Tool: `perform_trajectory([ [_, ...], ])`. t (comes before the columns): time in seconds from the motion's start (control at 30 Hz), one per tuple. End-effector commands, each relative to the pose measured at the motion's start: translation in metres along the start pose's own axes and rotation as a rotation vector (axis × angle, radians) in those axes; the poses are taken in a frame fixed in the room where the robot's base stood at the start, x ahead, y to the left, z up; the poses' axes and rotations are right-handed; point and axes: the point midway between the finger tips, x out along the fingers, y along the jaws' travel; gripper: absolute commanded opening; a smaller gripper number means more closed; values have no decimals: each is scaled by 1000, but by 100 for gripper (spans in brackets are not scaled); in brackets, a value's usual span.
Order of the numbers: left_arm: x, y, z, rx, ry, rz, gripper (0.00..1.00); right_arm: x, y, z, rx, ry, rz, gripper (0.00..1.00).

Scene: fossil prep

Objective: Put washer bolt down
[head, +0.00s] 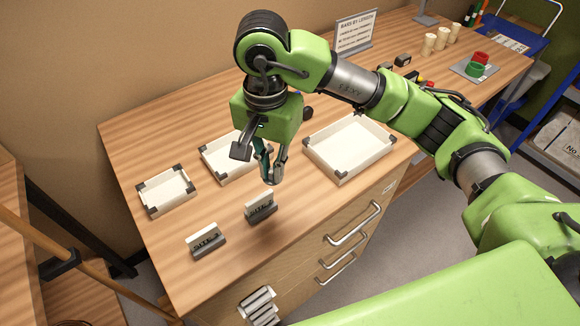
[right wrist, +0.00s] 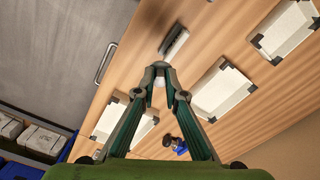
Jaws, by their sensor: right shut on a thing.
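My right gripper (head: 271,176) points down over the wooden bench, above its front part between the middle tray and the site signs. Its fingertips are closed together in the right wrist view (right wrist: 160,70). The thing it grips, taken as the washer bolt, is tiny and mostly hidden by the fingers, so its shape is unclear. Three white trays with dark corners stand on the bench: a small left one (head: 167,208), a middle one (head: 233,177) partly behind the gripper, and a larger right one (head: 343,180). My left gripper is not in view.
Two small site signs (head: 206,240) (head: 261,206) stand near the bench's front edge. A dark round object (head: 307,113) lies behind the trays. A printed sign (head: 355,32), beige cups (head: 429,43) and red and green rings (head: 475,70) are farther back. Drawers with handles are below.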

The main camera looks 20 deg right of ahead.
Motion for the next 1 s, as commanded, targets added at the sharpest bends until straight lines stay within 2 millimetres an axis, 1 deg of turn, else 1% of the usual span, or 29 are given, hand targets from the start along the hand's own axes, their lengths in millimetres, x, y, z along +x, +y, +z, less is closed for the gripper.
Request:
perform_trajectory([
  [0.03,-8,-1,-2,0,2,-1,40,3,0,-13,7,-6,5,0],
  [0.17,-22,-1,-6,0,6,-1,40,16,0,-46,7,-3,6,0],
  [0.2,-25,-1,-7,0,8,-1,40,24,0,-52,4,-5,7,0],
  [0.3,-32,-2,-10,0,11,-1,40,44,-1,-67,1,-5,5,0],
  [0.4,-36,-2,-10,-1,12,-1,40,58,-2,-79,0,-2,4,0],
  [0.6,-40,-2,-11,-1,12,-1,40,72,-3,-89,-2,-1,2,0],
  [0.67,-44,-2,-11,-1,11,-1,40,78,-3,-94,-1,-2,3,0],
  [0.7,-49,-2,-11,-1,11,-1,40,82,-2,-96,-2,-3,4,0],
  [0.83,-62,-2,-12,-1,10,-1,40,98,-3,-94,-3,-4,2,0],
  [0.9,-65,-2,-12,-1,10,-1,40,105,-3,-95,-3,-3,2,0],
  [1.0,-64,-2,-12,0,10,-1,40,110,-3,-95,-4,0,0,0],
])
